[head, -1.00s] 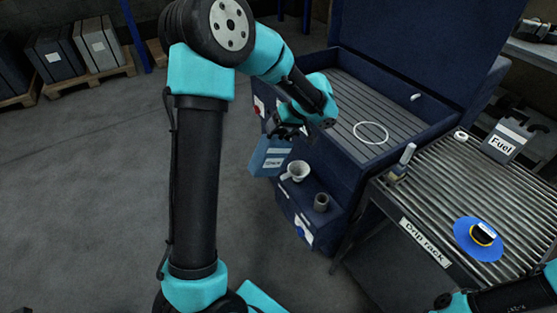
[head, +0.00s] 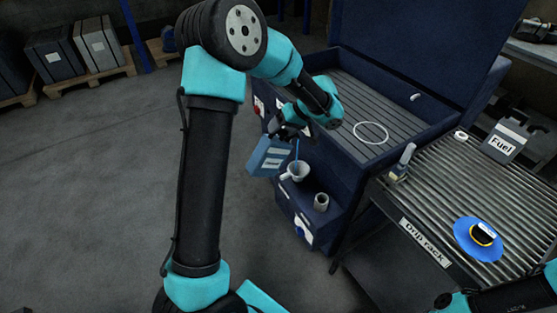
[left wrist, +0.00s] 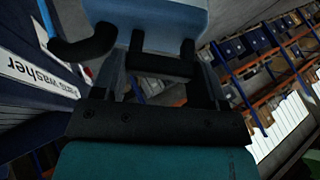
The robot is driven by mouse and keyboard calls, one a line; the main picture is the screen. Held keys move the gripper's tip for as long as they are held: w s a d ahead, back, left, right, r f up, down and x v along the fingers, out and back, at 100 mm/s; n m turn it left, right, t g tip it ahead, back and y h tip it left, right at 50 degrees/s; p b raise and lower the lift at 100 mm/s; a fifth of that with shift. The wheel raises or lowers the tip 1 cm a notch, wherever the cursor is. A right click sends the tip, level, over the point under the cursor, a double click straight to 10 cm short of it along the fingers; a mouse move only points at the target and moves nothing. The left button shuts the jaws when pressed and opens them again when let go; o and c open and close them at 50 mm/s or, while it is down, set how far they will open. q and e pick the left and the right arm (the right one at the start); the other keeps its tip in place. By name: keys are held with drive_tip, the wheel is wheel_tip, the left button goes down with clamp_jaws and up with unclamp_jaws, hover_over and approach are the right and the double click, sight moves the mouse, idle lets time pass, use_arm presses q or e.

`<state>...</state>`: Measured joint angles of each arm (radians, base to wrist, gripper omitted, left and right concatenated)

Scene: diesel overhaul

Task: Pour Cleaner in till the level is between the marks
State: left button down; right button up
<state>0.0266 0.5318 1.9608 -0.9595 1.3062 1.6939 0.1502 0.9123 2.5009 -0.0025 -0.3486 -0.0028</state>
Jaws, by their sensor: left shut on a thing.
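My left gripper (head: 284,130) is shut on the dark handle of a blue Cleaner can (head: 266,157), held tilted beside the washer. A thin blue stream (head: 297,150) runs from the can's spout side down to a white funnel (head: 297,171). In the left wrist view the blue can (left wrist: 175,14) is at the top, with its black handle (left wrist: 160,66) between my fingers and a dark bent spout (left wrist: 88,46) to the left. The level and its marks cannot be made out. My right gripper is outside both views.
The blue parts washer (head: 350,160) stands behind, lid up. A small grey cup (head: 321,201) is on its front ledge, right of the funnel.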

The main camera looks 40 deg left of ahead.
use_arm(q)
drive_tip(key=shift+w+f, duration=0.15)
drive_tip(key=shift+f, duration=0.2)
idle(0.5)
drive_tip(key=shift+w+d+f+g, duration=0.1)
drive_tip(key=shift+w+f+g, duration=0.05)
drive_tip(key=shift+g, duration=0.25)
drive_tip(key=shift+f, duration=0.1)
drive_tip(key=shift+w+d+f+y, duration=0.1)
drive_tip(key=shift+w+y, duration=0.05)
drive_tip(key=shift+y, duration=0.15)
drive_tip(key=shift+f, duration=0.1)
idle(0.4)
drive_tip(key=shift+w+f+g, duration=0.1)
drive_tip(key=shift+w+g, duration=0.05)
drive_tip(key=shift+g, duration=0.15)
drive_tip(key=shift+w+d+f+m, duration=0.1)
drive_tip(key=shift+w+f+m, duration=0.05)
drive_tip(key=shift+f+m, duration=0.15)
idle(0.7)
